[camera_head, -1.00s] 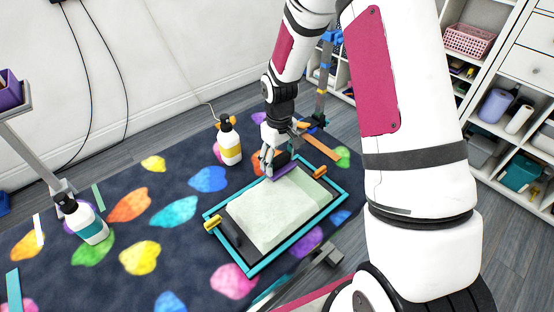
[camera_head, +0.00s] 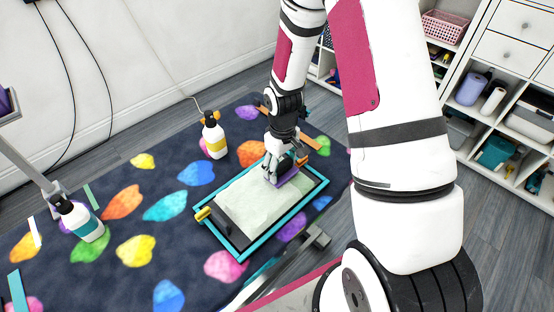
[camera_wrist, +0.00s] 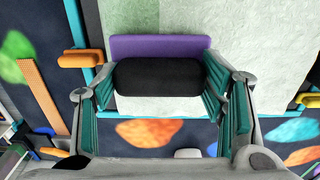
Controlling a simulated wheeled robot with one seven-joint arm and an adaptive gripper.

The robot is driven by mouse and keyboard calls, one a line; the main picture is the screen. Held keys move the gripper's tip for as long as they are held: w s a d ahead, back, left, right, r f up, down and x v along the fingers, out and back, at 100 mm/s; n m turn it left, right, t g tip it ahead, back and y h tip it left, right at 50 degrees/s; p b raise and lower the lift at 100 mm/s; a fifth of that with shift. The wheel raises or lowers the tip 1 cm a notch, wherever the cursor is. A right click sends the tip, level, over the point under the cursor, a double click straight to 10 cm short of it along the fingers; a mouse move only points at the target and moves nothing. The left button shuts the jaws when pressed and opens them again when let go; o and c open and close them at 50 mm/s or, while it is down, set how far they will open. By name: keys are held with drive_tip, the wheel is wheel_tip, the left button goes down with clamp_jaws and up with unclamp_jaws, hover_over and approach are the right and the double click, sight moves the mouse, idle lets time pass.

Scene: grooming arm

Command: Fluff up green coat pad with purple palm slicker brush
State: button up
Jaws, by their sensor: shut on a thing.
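The coat pad (camera_head: 245,208) is a pale green, fluffy rectangle lying in a teal-edged frame (camera_head: 241,257) on the mat. A slightly greener band (camera_wrist: 140,15) shows at the top of the wrist view. The slicker brush has a purple head (camera_wrist: 160,45) and a black handle (camera_wrist: 158,80). My gripper (camera_head: 279,171) is shut on the black handle, with a teal-padded finger on each side of it. The brush's purple edge (camera_head: 291,178) is over the far right part of the pad. The bristles are hidden, so contact with the pad cannot be told.
A yellow-labelled pump bottle (camera_head: 214,137) stands beyond the frame, and another bottle (camera_head: 82,221) stands at the left. An orange clip (camera_wrist: 80,60) and a yellow clip (camera_head: 203,214) sit at the frame's edges. An orange comb (camera_wrist: 42,97) lies outside it. Shelves (camera_head: 498,120) stand at the right.

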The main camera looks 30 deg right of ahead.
idle(0.4)
drive_tip(key=s+d+p, duration=0.1)
drive_tip(key=s, duration=0.1)
drive_tip(key=s+p, duration=0.1)
drive_tip(key=s, duration=0.2)
drive_tip(key=s+d+p, duration=0.1)
drive_tip(key=s, duration=0.1)
drive_tip(key=shift+s+d+p, duration=0.3)
drive_tip(key=shift+s, duration=0.1)
drive_tip(key=shift+w, duration=0.15)
idle(0.4)
drive_tip(key=w+b, duration=0.1)
drive_tip(key=w, duration=0.1)
drive_tip(key=w+a, duration=0.1)
drive_tip(key=w, duration=0.1)
drive_tip(key=w+a+b, duration=0.1)
drive_tip(key=w, duration=0.1)
drive_tip(key=shift+w+f+b, duration=0.15)
drive_tip(key=shift+w+b, duration=0.1)
drive_tip(key=shift+b, duration=0.05)
drive_tip(key=shift+w+a, duration=0.25)
drive_tip(key=shift+w, duration=0.35)
